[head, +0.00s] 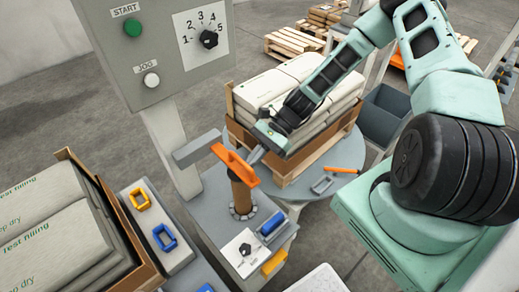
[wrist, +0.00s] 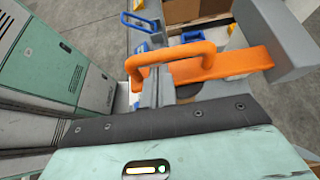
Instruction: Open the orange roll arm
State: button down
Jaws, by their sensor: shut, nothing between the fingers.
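The orange roll arm (head: 237,167) sits on top of a brown roll (head: 242,196) on the grey stand, beside a grey bar (head: 197,148). In the wrist view, the orange arm (wrist: 235,62) spans the upper middle, with its looped handle (wrist: 170,50) toward the left. My gripper (head: 256,155) is just right of the orange arm in the head view, shut and empty. In the wrist view my gripper's fingers (wrist: 158,88) stand close to the handle loop. I cannot tell whether they touch it.
A control panel (head: 152,45) with a green START button and a dial stands at upper left. A carton with bags (head: 290,82) rests on a pallet behind my gripper. At left are stacked bags (head: 48,225) and yellow (head: 140,199) and blue (head: 165,238) handles.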

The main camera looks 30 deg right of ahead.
aim_at(243, 161)
jog(key=shift+a, duration=0.1)
dwell(0.3)
jog(key=shift+w+r+p, duration=0.1)
jog(key=shift+r+p, duration=0.45)
jog(key=shift+r+m, duration=0.1)
jog(key=shift+m, duration=0.2)
jog(key=shift+w+a+r+g+p, duration=0.1)
jog(key=shift+w+r+g+p, duration=0.2)
jog(key=shift+r+g+p, duration=0.45)
jog(key=w+a+r+m+g+p, duration=0.1)
jog(key=w+r+m+p, duration=0.1)
jog(key=w+r+p, duration=0.2)
jog(key=shift+w+r, duration=0.6)
jog(key=shift+r, duration=0.9)
